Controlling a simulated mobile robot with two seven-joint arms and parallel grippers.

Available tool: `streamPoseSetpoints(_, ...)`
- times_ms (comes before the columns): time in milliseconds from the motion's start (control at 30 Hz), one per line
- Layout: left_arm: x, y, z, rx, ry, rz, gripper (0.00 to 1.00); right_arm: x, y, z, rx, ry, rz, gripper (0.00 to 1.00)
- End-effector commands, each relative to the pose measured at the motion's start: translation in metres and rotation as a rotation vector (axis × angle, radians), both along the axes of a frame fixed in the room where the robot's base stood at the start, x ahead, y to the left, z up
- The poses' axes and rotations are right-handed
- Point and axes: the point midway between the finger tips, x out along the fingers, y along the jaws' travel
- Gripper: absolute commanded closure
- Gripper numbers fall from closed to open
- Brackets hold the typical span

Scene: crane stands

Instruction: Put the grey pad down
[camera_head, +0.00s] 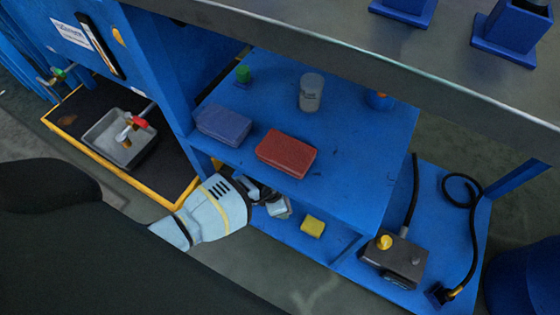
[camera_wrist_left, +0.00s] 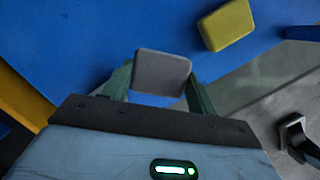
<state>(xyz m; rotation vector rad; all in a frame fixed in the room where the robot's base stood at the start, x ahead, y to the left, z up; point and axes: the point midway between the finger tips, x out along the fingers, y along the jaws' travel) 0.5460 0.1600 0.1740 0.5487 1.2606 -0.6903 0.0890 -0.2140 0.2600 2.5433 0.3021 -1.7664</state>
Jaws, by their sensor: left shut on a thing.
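My left gripper (camera_head: 268,202) reaches in from the left, below the front edge of the upper shelf. It is shut on the grey pad (camera_head: 280,209), a small block over the blue lower shelf (camera_head: 290,232). In the left wrist view the grey pad (camera_wrist_left: 162,70) sits between the two green-grey fingers of the gripper (camera_wrist_left: 160,90). I cannot tell whether the pad touches the shelf. A yellow pad (camera_head: 313,226) lies on the lower shelf to the right of it and also shows in the left wrist view (camera_wrist_left: 228,25). My right gripper is not in view.
The upper shelf (camera_head: 345,185) holds a red pad (camera_head: 286,153), a blue pad (camera_head: 222,125) and a clear cup (camera_head: 311,92). A grey box with a yellow knob (camera_head: 395,258) stands at the lower right. Bare lower shelf shows around the yellow pad.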

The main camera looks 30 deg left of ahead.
Motion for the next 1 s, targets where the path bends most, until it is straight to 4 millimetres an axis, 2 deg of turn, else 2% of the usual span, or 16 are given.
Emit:
streamPoseSetpoints(33, -0.002, 0.000, -0.012, 0.000, 0.005, 0.002, 0.71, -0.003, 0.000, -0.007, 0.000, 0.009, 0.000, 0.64)
streamPoseSetpoints(200, -0.001, 0.001, -0.034, 0.000, 0.003, 0.002, 0.71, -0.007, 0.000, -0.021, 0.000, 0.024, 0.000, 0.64)
streamPoseSetpoints(667, -0.001, 0.001, -0.040, 0.002, 0.002, 0.000, 0.71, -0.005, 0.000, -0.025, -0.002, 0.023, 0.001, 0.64)
streamPoseSetpoints(700, -0.001, 0.001, -0.039, 0.001, 0.001, 0.000, 0.38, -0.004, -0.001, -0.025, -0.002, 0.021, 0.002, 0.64)
streamPoseSetpoints(833, -0.001, 0.001, -0.039, 0.001, 0.002, 0.000, 0.21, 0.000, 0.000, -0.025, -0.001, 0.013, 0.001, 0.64)
streamPoseSetpoints(1000, -0.001, 0.001, -0.039, 0.001, 0.002, 0.000, 0.20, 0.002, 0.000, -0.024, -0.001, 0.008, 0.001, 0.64)
